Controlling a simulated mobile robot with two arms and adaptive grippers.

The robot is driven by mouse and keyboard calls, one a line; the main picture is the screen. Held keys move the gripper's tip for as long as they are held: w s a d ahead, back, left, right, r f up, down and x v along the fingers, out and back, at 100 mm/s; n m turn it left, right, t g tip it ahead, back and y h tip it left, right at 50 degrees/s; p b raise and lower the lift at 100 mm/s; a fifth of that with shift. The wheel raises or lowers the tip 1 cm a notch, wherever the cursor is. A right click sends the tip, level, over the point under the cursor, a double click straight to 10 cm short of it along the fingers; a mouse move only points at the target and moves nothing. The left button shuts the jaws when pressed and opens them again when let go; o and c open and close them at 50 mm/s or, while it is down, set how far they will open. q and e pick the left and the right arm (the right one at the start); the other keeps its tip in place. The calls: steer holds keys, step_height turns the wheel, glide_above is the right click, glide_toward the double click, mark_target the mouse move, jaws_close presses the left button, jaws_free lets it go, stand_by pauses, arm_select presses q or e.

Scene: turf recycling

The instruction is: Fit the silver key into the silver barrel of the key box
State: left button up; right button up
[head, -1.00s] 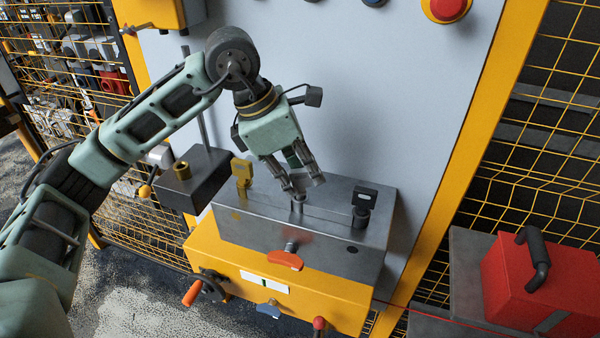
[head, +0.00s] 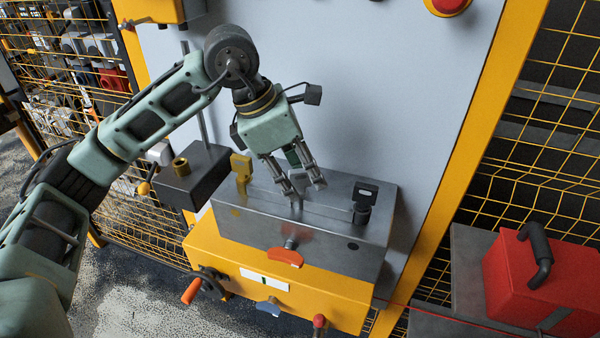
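The silver key box (head: 305,235) sits on a yellow housing against the grey panel. A brass key (head: 241,166) stands upright at its left and a black key (head: 365,196) at its right. My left gripper (head: 302,186) points down at the box's middle, between those keys. Its two fingertips are apart, just above the silver barrel (head: 297,205). The silver key is not clearly distinguishable among the fingers, so I cannot tell whether they hold it or how it sits in the barrel. My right gripper is not in view.
Orange (head: 285,258) and blue (head: 268,309) handles stick out in front. A red case (head: 540,285) rests on a grey surface at the right. Yellow mesh fencing flanks the panel.

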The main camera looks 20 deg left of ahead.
arm_select(q)
steer(key=v, duration=1.1)
steer(key=shift+r, duration=0.4)
steer(key=shift+a+f, duration=0.1)
